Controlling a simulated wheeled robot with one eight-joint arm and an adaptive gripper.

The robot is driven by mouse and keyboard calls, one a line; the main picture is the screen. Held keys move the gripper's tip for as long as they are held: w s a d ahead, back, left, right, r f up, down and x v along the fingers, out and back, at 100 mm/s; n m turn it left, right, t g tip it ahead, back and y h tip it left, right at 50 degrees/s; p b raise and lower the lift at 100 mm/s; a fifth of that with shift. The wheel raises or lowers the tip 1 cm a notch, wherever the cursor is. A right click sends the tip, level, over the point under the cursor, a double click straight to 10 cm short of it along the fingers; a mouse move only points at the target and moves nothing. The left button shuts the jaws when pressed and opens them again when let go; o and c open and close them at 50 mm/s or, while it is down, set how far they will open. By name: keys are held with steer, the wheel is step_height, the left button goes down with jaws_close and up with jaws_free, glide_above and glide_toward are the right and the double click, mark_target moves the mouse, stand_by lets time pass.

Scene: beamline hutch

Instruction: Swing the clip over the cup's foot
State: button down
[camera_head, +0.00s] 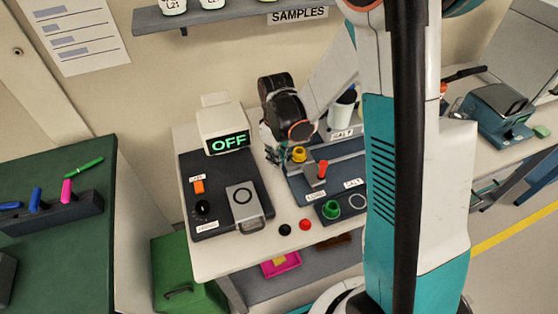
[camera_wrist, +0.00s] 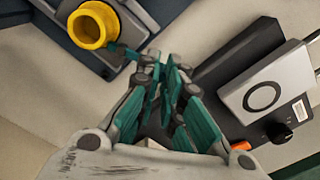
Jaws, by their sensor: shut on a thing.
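A thin dark teal clip (camera_wrist: 125,52) sticks out from beside the cup toward my fingertips. My gripper (camera_wrist: 150,62) is shut on the clip's outer end, just beside the cup. In the head view my gripper (camera_head: 273,152) is low over the bench, partly hidden by my arm. How far the clip covers the foot is unclear.
A red-handled piece (camera_head: 322,170) stands right of the cup, with a green piece (camera_head: 332,210) in front. A dark control unit (camera_head: 215,215) with an orange switch lies left, below an OFF display (camera_head: 228,142). Black and red balls (camera_head: 305,225) lie near the bench's front edge.

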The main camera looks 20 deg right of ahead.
steer(key=shift+w+a+m+b, duration=0.1)
steer(key=shift+w+m+b, duration=0.2)
steer(key=shift+m, duration=0.55)
steer(key=shift+w+a+m+b, duration=0.15)
steer(key=shift+w+m, duration=0.25)
steer(key=shift+m, duration=0.45)
steer(key=shift+d, duration=0.1)
steer(key=c, duration=1.8)
jaws_free()
steer(key=shift+o, duration=0.2)
steer(key=shift+w+r, duration=0.15)
steer(key=shift+r, duration=0.1)
steer(key=shift+o, duration=0.5)
step_height(320, 180, up, 10)
steer(key=shift+s, duration=0.2)
steer(key=shift+w+r, duration=0.1)
steer(key=shift+r, duration=0.7)
